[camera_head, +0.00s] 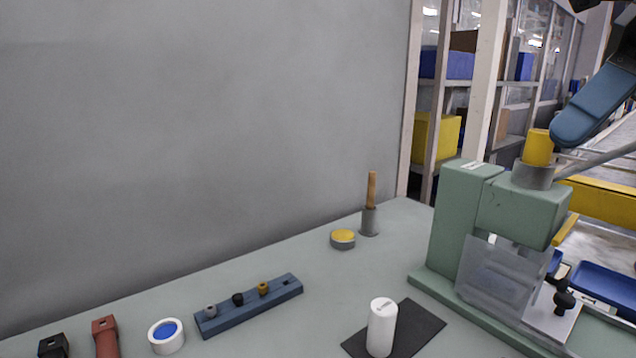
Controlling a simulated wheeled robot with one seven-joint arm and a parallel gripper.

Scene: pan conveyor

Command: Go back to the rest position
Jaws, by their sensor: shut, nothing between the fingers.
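My gripper (568,130) comes in from the upper right, its blue rounded end pointing down and left. It is shut and empty. Its tip is right beside the yellow cylinder on top of the green press (460,215); I cannot tell whether they touch. Most of my gripper and arm are cut off by the right edge and top corner.
A clear guard and black knob are on the press front. A white cylinder (381,328) stands on a black mat (420,326). A blue rack (250,309), white ring (166,338) and wooden-handled tool (371,192) are left of the press. Blue trays (605,287) lie right.

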